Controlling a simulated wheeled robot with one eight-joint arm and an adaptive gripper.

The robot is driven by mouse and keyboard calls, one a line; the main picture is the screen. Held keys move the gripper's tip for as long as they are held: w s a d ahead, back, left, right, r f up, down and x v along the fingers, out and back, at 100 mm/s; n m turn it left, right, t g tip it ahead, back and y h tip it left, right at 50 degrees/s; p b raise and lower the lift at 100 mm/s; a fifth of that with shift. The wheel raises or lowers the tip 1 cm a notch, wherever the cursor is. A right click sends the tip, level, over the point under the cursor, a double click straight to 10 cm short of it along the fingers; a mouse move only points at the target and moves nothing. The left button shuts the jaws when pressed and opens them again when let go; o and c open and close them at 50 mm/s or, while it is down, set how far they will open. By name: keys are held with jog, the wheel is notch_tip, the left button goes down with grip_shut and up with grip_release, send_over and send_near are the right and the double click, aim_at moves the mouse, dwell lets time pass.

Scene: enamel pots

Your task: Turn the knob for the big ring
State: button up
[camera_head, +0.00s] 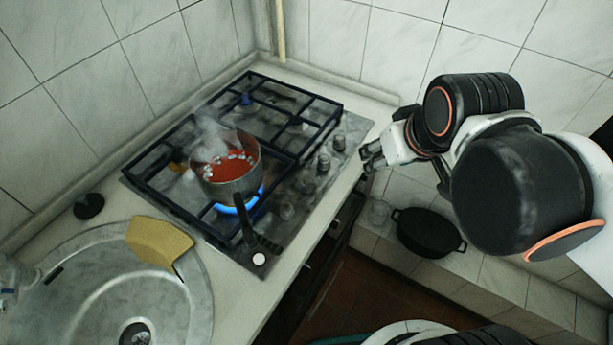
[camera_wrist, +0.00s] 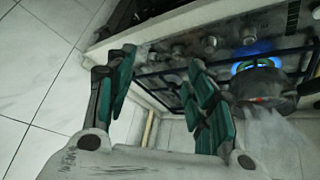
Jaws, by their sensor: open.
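The gas stove (camera_head: 222,237) has a steel top and black grates, with a row of grey knobs (camera_head: 323,162) along its right-hand edge. Several knobs (camera_wrist: 210,44) also show at the top of the wrist view. A pot (camera_head: 230,184) of red, steaming liquid stands on a front ring burning with a blue flame (camera_head: 240,200). The flame also shows in the wrist view (camera_wrist: 256,62). Which ring is the big one is not clear. My gripper (camera_head: 371,157) is right of the far knobs, apart from them. Its green-padded fingers (camera_wrist: 162,60) are open and empty.
A steel sink (camera_head: 92,262) with a yellow cloth (camera_head: 159,245) is at the left. The pot's dark handle reaches toward the counter's front edge.

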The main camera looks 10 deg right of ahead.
jog(key=n+g+p, duration=0.5)
jog(key=n+g, duration=0.1)
jog(key=n, duration=1.1)
send_over(307, 180)
notch_tip(307, 180, down, 6)
notch_tip(307, 180, down, 14)
jog(key=b, duration=0.5)
jog(key=shift+r, duration=0.15)
